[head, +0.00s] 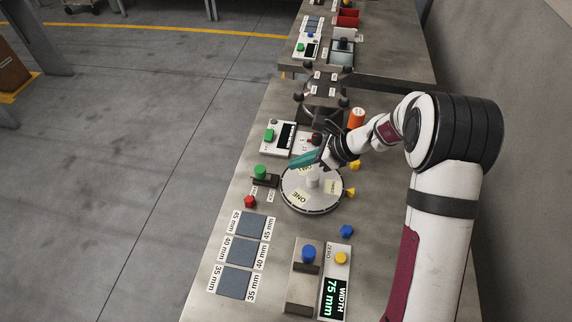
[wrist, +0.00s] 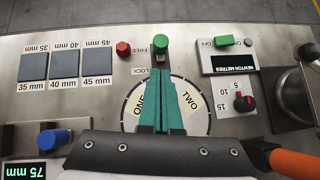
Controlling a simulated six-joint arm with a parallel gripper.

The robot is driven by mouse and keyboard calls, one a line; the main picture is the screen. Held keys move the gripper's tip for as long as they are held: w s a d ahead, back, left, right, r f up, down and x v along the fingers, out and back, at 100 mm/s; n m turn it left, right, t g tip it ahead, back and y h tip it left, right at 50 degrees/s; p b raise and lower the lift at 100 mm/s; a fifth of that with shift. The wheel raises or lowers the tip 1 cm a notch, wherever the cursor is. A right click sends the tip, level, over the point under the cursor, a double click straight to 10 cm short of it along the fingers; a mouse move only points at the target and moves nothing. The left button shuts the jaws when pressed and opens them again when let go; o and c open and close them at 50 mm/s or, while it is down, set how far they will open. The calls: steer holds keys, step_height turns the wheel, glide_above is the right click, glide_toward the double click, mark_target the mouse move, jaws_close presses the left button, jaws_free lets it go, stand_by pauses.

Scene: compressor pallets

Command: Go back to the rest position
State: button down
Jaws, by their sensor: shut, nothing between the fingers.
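My gripper (head: 306,160) shows teal fingers pressed together, above the far-left part of the round dial plate (head: 297,203). In the wrist view the shut fingers (wrist: 162,78) hang over the dial (wrist: 199,122), between its ONE and TWO labels, with nothing between them. Their tips point toward the green knob (wrist: 161,47) of the FREE/LOCK lever. I cannot tell whether the tips touch anything. My arm reaches in from the right of the head view.
Three dark pads (head: 242,252) marked 35, 40 and 45 mm lie at the front left. A display (head: 335,297) reads 75 mm. A red knob (head: 250,201), a blue knob (head: 346,231) and an orange cylinder (head: 356,118) stand nearby. A wall is at the right.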

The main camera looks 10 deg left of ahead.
steer(key=shift+d+r, duration=0.2)
steer(key=shift+d, duration=0.05)
steer(key=s+d+r+n+g+h, duration=0.1)
steer(key=s+d+r+n, duration=0.3)
steer(key=s+r, duration=0.55)
steer(key=s+d+r+n+h, duration=0.1)
steer(key=s+d+n+h, duration=0.2)
steer(key=s, duration=0.8)
steer(key=s+d+n+h, duration=0.3)
steer(key=s+d+n, duration=0.3)
steer(key=s, duration=0.5)
steer(key=shift+s+r+n+g, duration=0.3)
steer(key=shift+r+n, duration=0.1)
steer(key=shift+n, duration=0.2)
steer(key=c, duration=1.5)
jaws_free()
steer(key=shift+w, duration=0.1)
steer(key=shift+c, duration=0.2)
